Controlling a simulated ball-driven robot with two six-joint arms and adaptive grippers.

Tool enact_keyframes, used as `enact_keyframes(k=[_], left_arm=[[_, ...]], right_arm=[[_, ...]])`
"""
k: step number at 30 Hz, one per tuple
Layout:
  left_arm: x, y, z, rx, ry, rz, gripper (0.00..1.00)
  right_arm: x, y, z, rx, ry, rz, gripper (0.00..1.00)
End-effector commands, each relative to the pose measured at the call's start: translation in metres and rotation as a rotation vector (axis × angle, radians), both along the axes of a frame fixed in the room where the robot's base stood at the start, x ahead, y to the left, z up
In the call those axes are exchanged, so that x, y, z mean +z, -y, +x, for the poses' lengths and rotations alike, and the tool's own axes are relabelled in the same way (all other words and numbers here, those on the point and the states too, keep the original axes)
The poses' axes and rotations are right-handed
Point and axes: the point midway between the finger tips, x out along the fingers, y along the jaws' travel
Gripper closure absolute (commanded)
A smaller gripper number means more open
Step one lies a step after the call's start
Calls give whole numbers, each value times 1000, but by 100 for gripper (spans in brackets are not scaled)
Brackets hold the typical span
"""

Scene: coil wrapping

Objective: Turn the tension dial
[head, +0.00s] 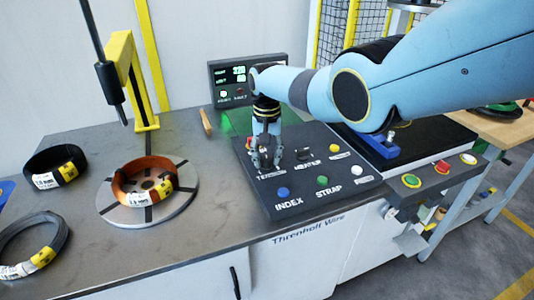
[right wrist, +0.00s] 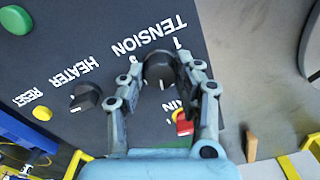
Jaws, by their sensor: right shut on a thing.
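The tension dial (right wrist: 159,66) is a round black knob with a white pointer mark, beside the TENSION label on the dark control panel (head: 333,200). My right gripper (right wrist: 160,76) is shut on the dial, one finger on each side of it. In the head view my right gripper (head: 265,162) points down at the panel's left part, and its fingers mostly hide the dial. My left gripper is not in view.
Close to the dial are the black heater knob (right wrist: 86,97) and a red switch (right wrist: 183,124). INDEX (head: 283,192) and STRAP (head: 322,180) buttons sit at the panel front. A copper coil (head: 145,180) lies on the turntable (head: 118,213). A lit display (head: 232,75) stands behind.

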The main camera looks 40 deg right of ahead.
Motion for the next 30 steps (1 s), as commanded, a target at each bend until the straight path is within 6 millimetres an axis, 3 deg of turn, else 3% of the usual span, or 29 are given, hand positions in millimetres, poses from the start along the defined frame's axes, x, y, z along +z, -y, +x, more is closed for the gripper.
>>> enact_keyframes(k=[18,30], left_arm=[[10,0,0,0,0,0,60],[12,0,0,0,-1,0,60]], right_arm=[[1,0,1,-554,2,-1,99],[1,0,1,-756,3,0,99]])
